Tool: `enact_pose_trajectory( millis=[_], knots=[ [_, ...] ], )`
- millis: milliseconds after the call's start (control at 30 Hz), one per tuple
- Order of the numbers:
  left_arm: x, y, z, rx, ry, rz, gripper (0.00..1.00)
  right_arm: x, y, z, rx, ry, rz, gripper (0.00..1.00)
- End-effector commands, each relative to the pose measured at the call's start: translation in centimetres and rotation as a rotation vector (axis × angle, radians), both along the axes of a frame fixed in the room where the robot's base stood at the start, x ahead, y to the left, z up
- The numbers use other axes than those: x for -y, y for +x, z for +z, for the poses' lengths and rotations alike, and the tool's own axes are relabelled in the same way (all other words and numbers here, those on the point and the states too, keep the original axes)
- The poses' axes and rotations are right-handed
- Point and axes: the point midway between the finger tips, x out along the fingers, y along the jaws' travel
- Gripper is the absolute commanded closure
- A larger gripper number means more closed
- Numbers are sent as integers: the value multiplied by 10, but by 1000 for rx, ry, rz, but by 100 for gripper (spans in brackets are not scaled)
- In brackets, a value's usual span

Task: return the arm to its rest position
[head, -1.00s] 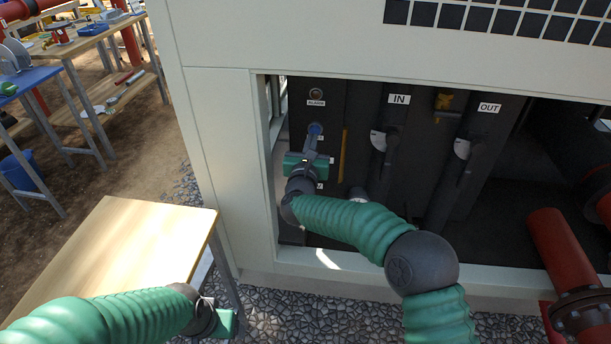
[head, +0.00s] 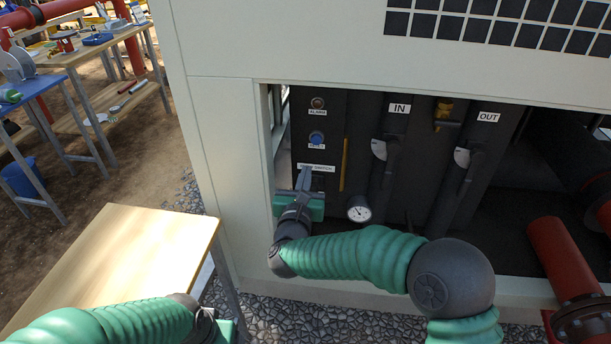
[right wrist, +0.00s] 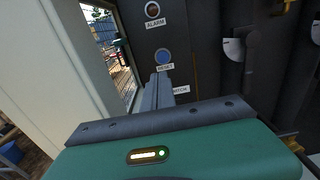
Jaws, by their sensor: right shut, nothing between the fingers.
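My right gripper (head: 304,180) is in the chiller's opening, in front of the dark control panel (head: 328,110). Its fingers are together and empty, pointing up just below the label strip under the blue button (head: 316,138). The fingers are apart from the button as far as the head view shows. In the right wrist view the shut fingers (right wrist: 158,90) rise toward the blue button (right wrist: 163,56) and partly cover the label below. My left gripper (head: 226,330) is low over the gravel beside the wooden table, cut by the frame's lower edge; its fingers are not clear.
The opening's pale left frame post (head: 232,170) stands close to my right gripper. A round gauge (head: 358,208) and the IN pipe (head: 392,160) and OUT pipe (head: 462,170) lie to its right. A wooden table (head: 115,265) stands at left, its top bare.

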Motion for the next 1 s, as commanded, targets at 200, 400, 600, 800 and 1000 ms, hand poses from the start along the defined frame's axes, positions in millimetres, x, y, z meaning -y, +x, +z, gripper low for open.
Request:
enact_pose_trajectory(
  millis=[200,400,600,800,1000],
  knots=[
    [0,0,0,0,0,0,27,0,0,0,0,0,1,100],
    [0,0,0,0,0,0,27,-1,0,-1,-10,-43,18,100],
    [0,0,0,0,0,0,27,4,-22,-26,-151,-752,288,100],
    [0,0,0,0,0,0,27,82,-111,-107,-337,-1803,810,100],
    [0,0,0,0,0,0,27,163,-218,-158,-348,-2319,1369,100]
  ],
)
